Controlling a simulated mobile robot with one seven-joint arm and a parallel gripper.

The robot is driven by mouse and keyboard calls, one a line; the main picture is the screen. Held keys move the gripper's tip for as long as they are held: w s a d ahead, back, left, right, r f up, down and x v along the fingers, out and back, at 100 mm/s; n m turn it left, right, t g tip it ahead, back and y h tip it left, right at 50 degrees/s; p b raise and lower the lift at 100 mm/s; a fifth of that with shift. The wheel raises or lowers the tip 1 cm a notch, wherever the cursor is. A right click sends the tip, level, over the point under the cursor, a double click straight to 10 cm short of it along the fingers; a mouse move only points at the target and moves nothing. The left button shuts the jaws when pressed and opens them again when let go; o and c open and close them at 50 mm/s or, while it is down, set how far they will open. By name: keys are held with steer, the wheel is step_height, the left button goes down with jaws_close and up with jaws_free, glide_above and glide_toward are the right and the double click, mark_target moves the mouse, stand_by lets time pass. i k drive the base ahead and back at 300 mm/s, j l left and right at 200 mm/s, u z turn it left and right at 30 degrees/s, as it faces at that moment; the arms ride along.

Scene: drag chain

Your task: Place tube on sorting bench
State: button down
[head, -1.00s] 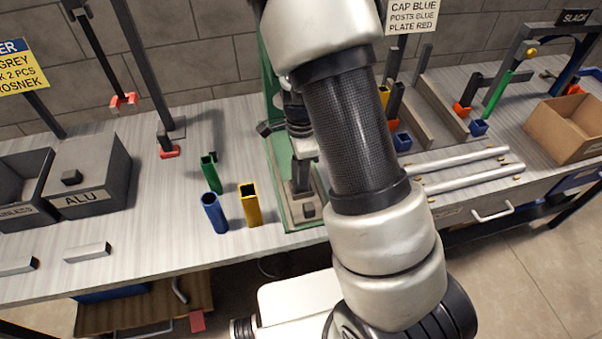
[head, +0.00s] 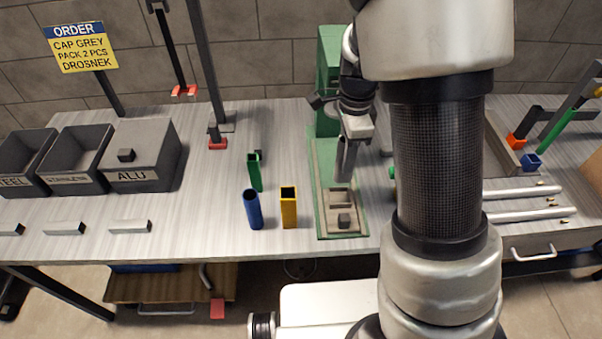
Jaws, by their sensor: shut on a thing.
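My gripper (head: 352,138) points down over the base of the green press, left of my own large arm link. It is shut on a narrow grey upright piece (head: 344,163), which looks like the tube. The fingertips are small and hard to make out, and I cannot tell whether the piece touches the press base. The sorting bench (head: 190,235) is a long pale worktop. A green tube (head: 255,173), a blue tube (head: 252,210) and a yellow tube (head: 289,208) stand upright on it, left of the press.
The green press (head: 328,75) stands at the bench's middle. Dark bins (head: 80,160) and the ALU box (head: 140,178) are at left, with small grey bars (head: 130,227) in front. Silver bars (head: 525,215) lie at right. Bare worktop lies between the ALU box and coloured tubes.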

mark_target(206, 223)
steer(key=k+j, duration=0.1)
steer(key=j, duration=0.5)
steer(key=k+j, duration=0.15)
steer(key=j, duration=0.15)
steer(key=i+j, duration=0.1)
steer(key=j, duration=0.8)
